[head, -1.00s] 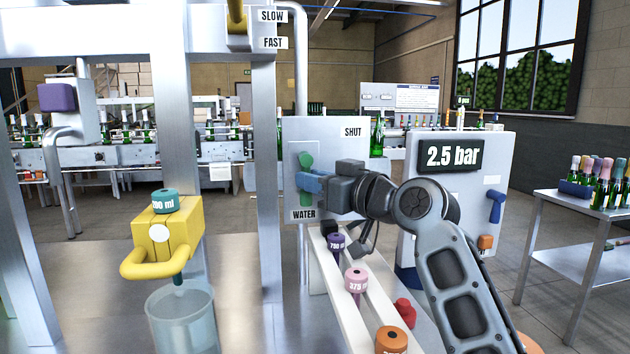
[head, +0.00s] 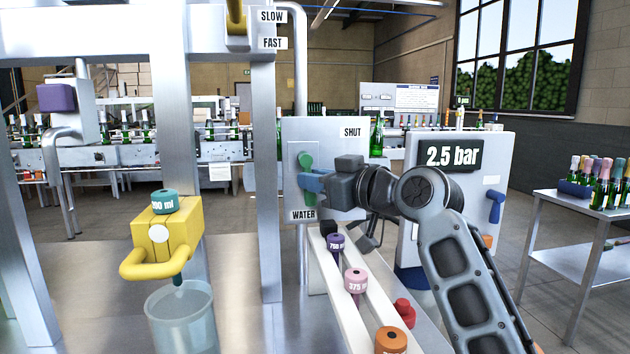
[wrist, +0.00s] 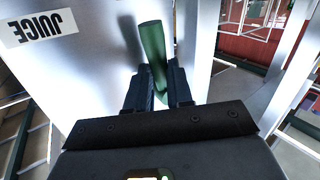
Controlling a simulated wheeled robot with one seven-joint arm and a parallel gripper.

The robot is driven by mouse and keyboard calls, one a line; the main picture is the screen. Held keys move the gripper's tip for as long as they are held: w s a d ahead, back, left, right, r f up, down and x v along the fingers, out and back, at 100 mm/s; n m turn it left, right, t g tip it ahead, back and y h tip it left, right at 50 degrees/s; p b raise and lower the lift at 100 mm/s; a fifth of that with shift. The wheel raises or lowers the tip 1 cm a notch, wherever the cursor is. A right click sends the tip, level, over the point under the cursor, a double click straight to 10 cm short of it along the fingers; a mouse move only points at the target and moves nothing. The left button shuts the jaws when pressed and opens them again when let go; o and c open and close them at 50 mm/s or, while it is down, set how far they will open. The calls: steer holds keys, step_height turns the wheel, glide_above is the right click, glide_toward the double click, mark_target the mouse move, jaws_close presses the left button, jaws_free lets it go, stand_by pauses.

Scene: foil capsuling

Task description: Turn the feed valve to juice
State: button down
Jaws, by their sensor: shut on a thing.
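The feed valve's green handle (head: 305,160) stands on a pale panel (head: 340,150) with a SHUT label (head: 351,132) at upper right and a WATER label (head: 303,215) at lower left. My gripper (head: 311,182) reaches in from the right, its blue fingers around the handle. In the wrist view the handle (wrist: 152,42) runs between the two dark fingers (wrist: 158,88), which are shut on it. A JUICE label (wrist: 40,27) shows upside down there; in the head view it is not visible. My gripper hides the handle's middle.
A grey panel reading 2.5 bar (head: 497,160) stands close on the right, behind my arm. Below the valve, a white rack (head: 335,275) holds purple, pink and orange spools. A steel post (head: 265,180) stands just left. A yellow filler (head: 165,240) is further left.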

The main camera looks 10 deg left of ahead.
steer(key=n+h, duration=0.1)
steer(key=d+r+n+h+p, duration=0.1)
steer(key=n, duration=0.1)
steer(key=shift+w+g, duration=0.15)
steer(key=shift+g, duration=0.25)
steer(key=shift+d+r+n+h+p, duration=0.15)
steer(key=shift+r+n+h+p, duration=0.05)
steer(key=shift+n+h+p, duration=0.3)
steer(key=shift+d+r+n+h+p, duration=0.1)
steer(key=shift+r+n+h+p, duration=0.05)
steer(key=shift+n+h+p, duration=0.35)
steer(key=shift+w, duration=0.1)
steer(key=c, duration=1)
jaws_free()
steer(key=v, duration=0.8)
steer(key=shift+b, duration=0.35)
steer(key=shift+a+r, duration=0.15)
steer(key=shift+r, duration=0.05)
